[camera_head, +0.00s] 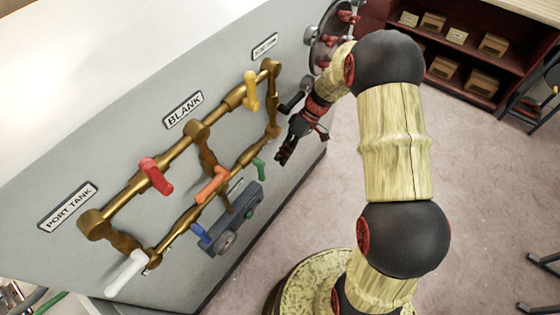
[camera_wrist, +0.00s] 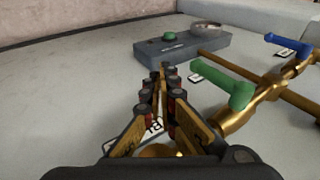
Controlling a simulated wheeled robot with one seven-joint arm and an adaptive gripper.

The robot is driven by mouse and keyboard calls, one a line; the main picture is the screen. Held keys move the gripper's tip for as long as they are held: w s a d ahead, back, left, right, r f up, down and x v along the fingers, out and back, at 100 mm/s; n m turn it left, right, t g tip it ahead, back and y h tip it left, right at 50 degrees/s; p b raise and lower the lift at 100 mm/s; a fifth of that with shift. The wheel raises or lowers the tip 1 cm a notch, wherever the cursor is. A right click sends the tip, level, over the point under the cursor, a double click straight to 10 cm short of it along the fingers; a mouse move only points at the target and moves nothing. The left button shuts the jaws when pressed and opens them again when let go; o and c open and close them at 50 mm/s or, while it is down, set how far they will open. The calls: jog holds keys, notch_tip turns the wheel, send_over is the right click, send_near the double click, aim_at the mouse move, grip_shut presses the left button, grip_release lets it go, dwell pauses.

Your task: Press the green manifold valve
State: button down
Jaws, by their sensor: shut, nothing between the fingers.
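The green manifold valve (camera_head: 259,168) is a small green handle on the lower brass pipe of the grey panel. In the wrist view it is an L-shaped green lever (camera_wrist: 236,92) on a brass stem, right of the fingers. My gripper (camera_head: 283,158) is just right of the green valve in the head view, fingers pointing down and left. In the wrist view the gripper (camera_wrist: 165,72) is shut and empty, its fingertips left of the lever with a visible gap. Contact with the valve is not seen.
Nearby handles are blue (camera_head: 201,233), orange (camera_head: 213,186), yellow (camera_head: 251,91), red (camera_head: 156,175) and white (camera_head: 126,273). A grey box (camera_head: 231,229) with a green button (camera_wrist: 170,36) sits below the pipes. A round wheel (camera_head: 328,35) is beyond. Open floor (camera_head: 480,180) lies right.

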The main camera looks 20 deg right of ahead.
jog(key=w+d+p, duration=0.1)
jog(key=w+d, duration=0.2)
jog(key=d, duration=0.4)
jog(key=shift+w+d+p, duration=0.25)
jog(key=shift+p, duration=0.05)
